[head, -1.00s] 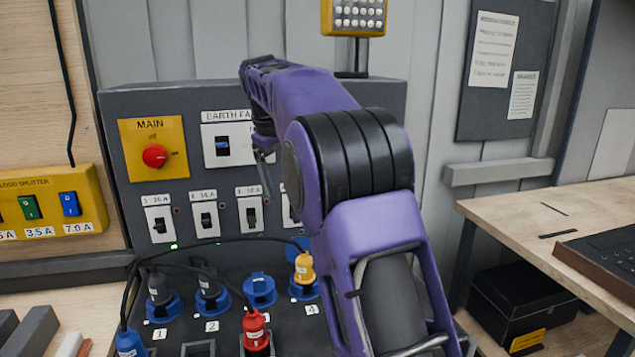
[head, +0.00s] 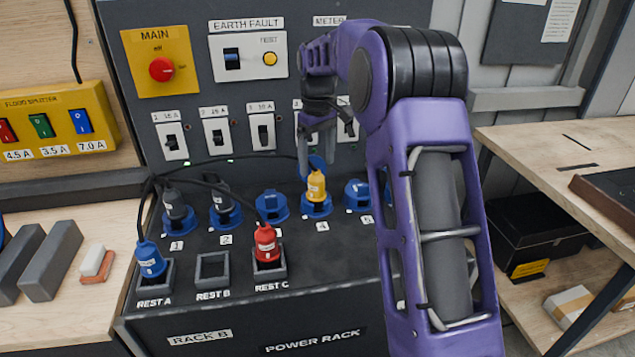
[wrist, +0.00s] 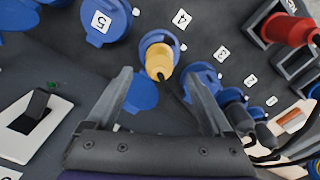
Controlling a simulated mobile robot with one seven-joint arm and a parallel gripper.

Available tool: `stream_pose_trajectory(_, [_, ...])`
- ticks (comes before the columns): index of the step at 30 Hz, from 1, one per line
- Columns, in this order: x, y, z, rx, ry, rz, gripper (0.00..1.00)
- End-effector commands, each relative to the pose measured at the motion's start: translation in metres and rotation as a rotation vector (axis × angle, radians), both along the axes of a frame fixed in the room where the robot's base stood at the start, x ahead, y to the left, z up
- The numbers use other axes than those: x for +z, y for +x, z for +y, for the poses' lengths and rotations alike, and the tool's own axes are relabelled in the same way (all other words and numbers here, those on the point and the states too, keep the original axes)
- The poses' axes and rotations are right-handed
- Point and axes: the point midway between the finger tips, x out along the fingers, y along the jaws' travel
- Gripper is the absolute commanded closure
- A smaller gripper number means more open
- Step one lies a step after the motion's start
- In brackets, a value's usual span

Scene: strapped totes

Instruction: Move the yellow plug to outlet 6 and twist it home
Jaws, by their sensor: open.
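The yellow plug (head: 317,187) stands upright in the blue outlet 4 (head: 316,208) on the dark rack top. In the wrist view the yellow plug (wrist: 159,62) lies between and slightly beyond the fingertips. My gripper (head: 318,143) is open and empty, above and behind the plug in the head view. The spread fingers of my gripper (wrist: 157,76) also show in the wrist view, apart from the plug. Outlet 5 (head: 358,196) has its blue lid and no plug. Outlet 6 is mostly hidden behind my arm in the head view; its number is not readable.
Grey plugs stand in outlet 1 (head: 177,214) and outlet 2 (head: 222,206). Outlet 3 (head: 271,206) has no plug. A blue plug (head: 150,260) sits in rest A and a red plug (head: 266,243) in rest C. Rest B (head: 212,268) is empty. Black cables run behind the plugs.

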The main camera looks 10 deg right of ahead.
Motion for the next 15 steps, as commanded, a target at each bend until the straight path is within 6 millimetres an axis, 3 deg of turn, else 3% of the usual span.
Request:
stream_pose_trajectory(6, [-0.040,-0.001,0.000,-0.001,-0.001,0.002,0.14])
stream_pose_trajectory(15, [-0.062,0.000,0.000,-0.001,-0.001,-0.002,0.14])
